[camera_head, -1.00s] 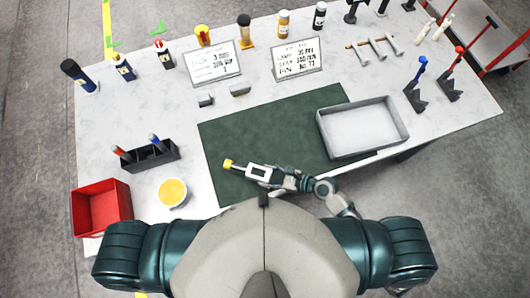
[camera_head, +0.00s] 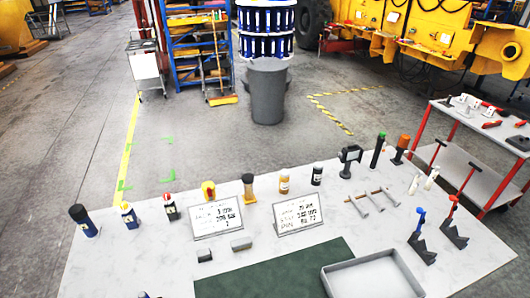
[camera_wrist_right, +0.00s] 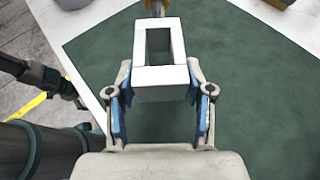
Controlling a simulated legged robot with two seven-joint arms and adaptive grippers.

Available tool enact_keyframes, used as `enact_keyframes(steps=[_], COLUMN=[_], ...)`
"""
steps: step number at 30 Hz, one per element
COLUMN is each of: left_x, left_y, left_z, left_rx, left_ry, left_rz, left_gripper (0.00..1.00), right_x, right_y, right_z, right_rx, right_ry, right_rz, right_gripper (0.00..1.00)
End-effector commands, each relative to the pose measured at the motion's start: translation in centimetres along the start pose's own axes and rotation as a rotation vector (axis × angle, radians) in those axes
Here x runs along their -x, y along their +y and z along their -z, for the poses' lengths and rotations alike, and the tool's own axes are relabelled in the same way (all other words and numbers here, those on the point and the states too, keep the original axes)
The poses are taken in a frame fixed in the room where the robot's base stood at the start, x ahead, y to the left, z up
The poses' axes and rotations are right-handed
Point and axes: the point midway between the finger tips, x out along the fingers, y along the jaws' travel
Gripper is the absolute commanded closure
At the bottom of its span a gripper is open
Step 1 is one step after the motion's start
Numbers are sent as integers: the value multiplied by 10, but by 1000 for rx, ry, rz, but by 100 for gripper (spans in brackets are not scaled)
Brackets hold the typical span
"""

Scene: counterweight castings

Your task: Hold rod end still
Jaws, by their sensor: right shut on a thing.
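The rod end (camera_wrist_right: 165,76) is a pale block with a rectangular slot. It shows in the right wrist view, with a yellowish part beyond its far end at the top edge. My right gripper (camera_wrist_right: 162,95) is shut on its near part, one blue-padded finger on each side. The block is over the green mat (camera_wrist_right: 255,120); whether it touches the mat I cannot tell. The head view shows neither the rod end nor my right gripper. My left gripper is in neither view.
In the head view, a grey tray (camera_head: 372,275) lies at the mat's right. Two sign plates (camera_head: 298,214), several bottles (camera_head: 83,220) and small stands (camera_head: 453,226) line the table (camera_head: 130,262). A red cart (camera_head: 470,150) stands behind at right.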

Motion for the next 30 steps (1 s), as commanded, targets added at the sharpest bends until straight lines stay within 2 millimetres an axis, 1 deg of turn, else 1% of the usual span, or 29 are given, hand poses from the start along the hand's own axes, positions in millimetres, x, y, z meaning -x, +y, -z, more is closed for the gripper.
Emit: enact_keyframes(steps=[1,2,3,5,6,9,12,15,19,22,30], left_x=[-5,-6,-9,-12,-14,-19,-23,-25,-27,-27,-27], left_y=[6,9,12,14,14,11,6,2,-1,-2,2], left_z=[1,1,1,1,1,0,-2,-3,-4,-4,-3], left_rx=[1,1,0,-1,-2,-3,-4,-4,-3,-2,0], left_ry=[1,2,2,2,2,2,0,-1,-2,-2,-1], left_rz=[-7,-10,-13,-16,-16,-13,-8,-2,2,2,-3], left_gripper=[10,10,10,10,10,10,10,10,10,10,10], right_x=[6,11,20,34,43,68,92,112,127,132,132], right_y=[-24,-38,-58,-86,-103,-140,-168,-186,-199,-202,-202], right_z=[-5,-8,-13,-23,-30,-49,-66,-80,-90,-92,-93], right_rx=[3,-2,-8,-18,-26,-44,-62,-76,-88,-91,-91], right_ry=[1,4,7,9,10,7,-1,-12,-21,-22,-22], right_rz=[24,37,54,81,99,140,173,197,214,218,218], right_gripper=[100,100,100,100,100,100,100,100,100,100,100])
